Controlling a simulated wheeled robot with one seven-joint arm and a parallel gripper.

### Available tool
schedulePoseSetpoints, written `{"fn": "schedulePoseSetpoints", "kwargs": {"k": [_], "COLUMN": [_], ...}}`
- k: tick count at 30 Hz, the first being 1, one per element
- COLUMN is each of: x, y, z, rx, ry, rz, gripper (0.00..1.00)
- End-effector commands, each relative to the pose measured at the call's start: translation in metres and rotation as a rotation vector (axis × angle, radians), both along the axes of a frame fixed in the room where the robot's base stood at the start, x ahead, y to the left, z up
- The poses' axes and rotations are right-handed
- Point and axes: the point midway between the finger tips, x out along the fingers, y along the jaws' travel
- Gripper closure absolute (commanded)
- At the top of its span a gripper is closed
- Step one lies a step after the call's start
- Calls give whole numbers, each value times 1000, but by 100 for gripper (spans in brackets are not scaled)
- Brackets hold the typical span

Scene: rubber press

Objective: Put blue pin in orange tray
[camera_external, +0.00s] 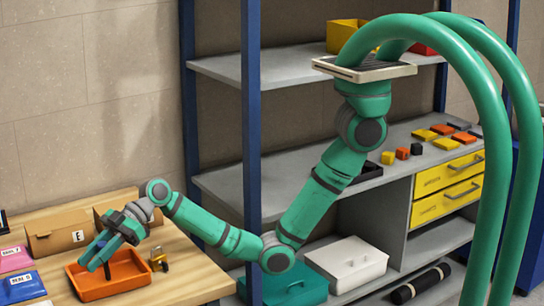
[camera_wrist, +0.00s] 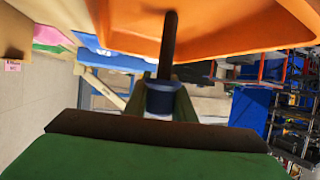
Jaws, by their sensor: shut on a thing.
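The orange tray (camera_external: 126,285) lies on the wooden table in the external view. Part of the tray also fills the top of the wrist view (camera_wrist: 225,38). My gripper (camera_external: 103,250) points down over the tray. It is shut on the blue pin (camera_wrist: 160,99), which shows a blue collar and a long dark shaft. In the external view the dark shaft (camera_external: 107,271) hangs below the fingers, in front of the tray's inside. I cannot tell whether its tip touches the tray floor. The fingers hide part of the pin.
A brown box marked E (camera_external: 55,238) stands behind the tray. Pink (camera_external: 14,260) and blue (camera_external: 22,287) packets lie to its left. A small yellow and black item (camera_external: 158,259) is right of the tray. A blue shelf post (camera_external: 251,120) stands near my arm.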

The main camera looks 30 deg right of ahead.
Motion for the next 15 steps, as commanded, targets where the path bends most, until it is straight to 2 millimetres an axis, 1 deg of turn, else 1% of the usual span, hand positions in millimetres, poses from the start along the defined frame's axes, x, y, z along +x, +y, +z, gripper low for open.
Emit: {"fn": "schedulePoseSetpoints", "kwargs": {"k": [4,8,9,10,11,15], "x": [0,1,1,1,1,1], "y": [0,0,0,0,0,0], "z": [1,-2,-2,-2,-2,-2], "rx": [1,0,0,0,0,0], "ry": [0,1,1,1,1,1], "rz": [-1,-1,-1,-1,-1,-1], "gripper": [100,100,70,63,58,58]}}
